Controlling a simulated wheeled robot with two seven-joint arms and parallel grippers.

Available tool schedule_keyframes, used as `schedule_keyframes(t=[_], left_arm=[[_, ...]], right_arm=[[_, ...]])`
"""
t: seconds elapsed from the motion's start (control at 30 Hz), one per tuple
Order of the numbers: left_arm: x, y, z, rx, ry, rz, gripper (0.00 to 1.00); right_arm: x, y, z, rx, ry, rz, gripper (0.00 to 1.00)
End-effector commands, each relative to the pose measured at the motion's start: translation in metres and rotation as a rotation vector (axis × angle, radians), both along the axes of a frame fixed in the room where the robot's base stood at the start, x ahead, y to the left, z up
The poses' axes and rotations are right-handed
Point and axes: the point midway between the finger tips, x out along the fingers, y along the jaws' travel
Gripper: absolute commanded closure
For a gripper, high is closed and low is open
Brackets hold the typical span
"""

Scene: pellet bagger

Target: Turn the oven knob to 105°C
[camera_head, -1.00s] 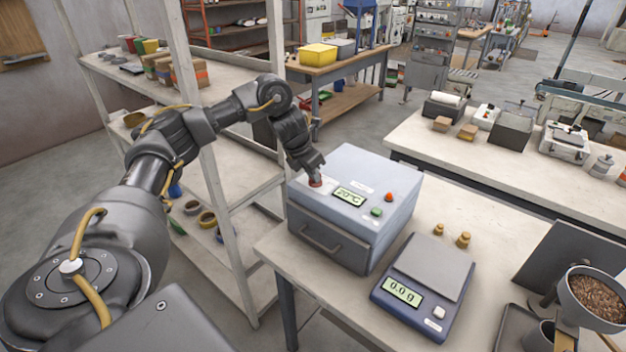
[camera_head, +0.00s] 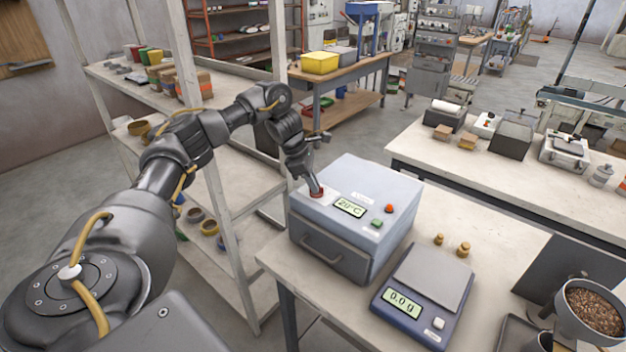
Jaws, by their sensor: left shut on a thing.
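The oven (camera_head: 335,250) is a light blue-grey box with a drawer-like front and handle, on the bench. Its top display (camera_head: 350,207) reads 20°C. A green button (camera_head: 376,223) and a red button (camera_head: 389,209) sit to the right of the display. The knob's pointer cannot be made out. My right gripper is not in view.
A scale (camera_head: 424,290) reading 0.0 g stands right of the oven, with two brass weights (camera_head: 451,244) behind it. A pan of brown pellets (camera_head: 594,308) is at the lower right. A shelf rack (camera_head: 215,190) stands close to my left arm.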

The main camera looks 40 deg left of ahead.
Motion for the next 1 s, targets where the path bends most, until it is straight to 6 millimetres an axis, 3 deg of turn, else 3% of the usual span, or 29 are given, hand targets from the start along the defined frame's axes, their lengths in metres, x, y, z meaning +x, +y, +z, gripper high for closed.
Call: schedule_keyframes(t=[0.7, 0.73, 0.87, 1.0], left_arm=[[-0.0003, 0.0004, -0.0016, 0.002, 0.004, -0.073, 1.00], [-0.0003, 0.0004, -0.0016, 0.002, 0.004, -0.073, 0.87], [0.0000, 0.0004, -0.0012, 0.002, 0.003, -0.073, 0.70], [0.0003, 0.0003, -0.0008, 0.001, 0.002, -0.072, 0.67]], right_arm=[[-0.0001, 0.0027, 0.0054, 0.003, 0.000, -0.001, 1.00], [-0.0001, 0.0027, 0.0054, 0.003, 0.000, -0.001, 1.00], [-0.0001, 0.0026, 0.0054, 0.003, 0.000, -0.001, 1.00], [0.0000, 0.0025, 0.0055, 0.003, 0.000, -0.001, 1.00]])
